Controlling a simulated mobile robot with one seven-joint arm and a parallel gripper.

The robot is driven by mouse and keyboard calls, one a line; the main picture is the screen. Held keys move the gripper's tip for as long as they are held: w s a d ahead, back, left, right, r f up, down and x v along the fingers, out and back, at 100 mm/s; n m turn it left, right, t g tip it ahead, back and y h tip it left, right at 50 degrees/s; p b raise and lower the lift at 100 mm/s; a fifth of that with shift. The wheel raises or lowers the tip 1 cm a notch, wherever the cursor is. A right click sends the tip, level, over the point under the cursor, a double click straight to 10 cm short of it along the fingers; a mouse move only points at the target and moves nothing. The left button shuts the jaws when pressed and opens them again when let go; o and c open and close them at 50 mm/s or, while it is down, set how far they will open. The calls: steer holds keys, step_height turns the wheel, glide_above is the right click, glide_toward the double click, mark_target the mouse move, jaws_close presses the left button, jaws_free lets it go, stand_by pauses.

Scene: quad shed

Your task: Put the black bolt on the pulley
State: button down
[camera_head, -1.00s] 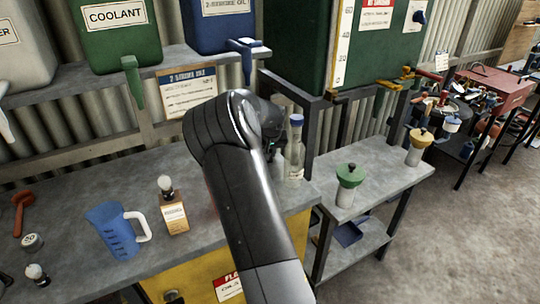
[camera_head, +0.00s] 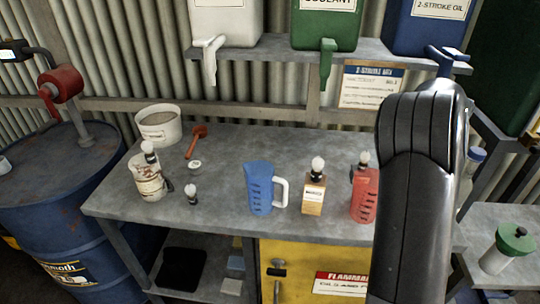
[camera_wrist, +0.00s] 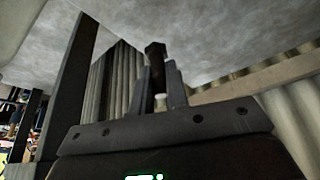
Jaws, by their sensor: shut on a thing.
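In the wrist view my gripper (camera_wrist: 159,80) is shut on the black bolt (camera_wrist: 155,55), which stands up between the two fingertips with its dark head past them. In the head view my arm covers the right part of the bench, and the gripper and bolt are hidden behind it. I cannot make out the pulley in either view now.
A blue drum (camera_head: 65,180) stands left. A green-lidded container (camera_head: 508,247) stands right.

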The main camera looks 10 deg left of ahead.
steer(key=s+a+f, duration=0.1)
steer(key=s+a, duration=0.2)
steer(key=a, duration=0.5)
steer(key=s+a+f, duration=0.1)
steer(key=s+a, duration=0.1)
steer(key=a, duration=0.6)
steer(key=a+r+n+y, duration=0.1)
steer(key=a+r+n, duration=0.25)
steer(key=a, duration=0.65)
steer(key=a+r+n+y, duration=0.2)
steer(key=a+n, duration=0.2)
steer(key=a, duration=0.7)
steer(key=a+r+n+y, duration=0.1)
steer(key=a+r+n, duration=0.25)
steer(key=a, duration=0.65)
steer(key=n, duration=0.2)
glide_above(195, 164)
steer(key=shift+g+y, duration=0.3)
steer(key=shift+y, duration=0.1)
step_height(195, 164, down, 9)
steer(key=shift+d+r, duration=0.1)
steer(key=shift+r, duration=0.1)
steer(key=shift+s+a+f, duration=0.1)
steer(key=shift+a+f, duration=0.1)
steer(key=shift+f, duration=1.85)
steer(key=shift+f, duration=0.15)
steer(key=c, duration=1.4)
jaws_free()
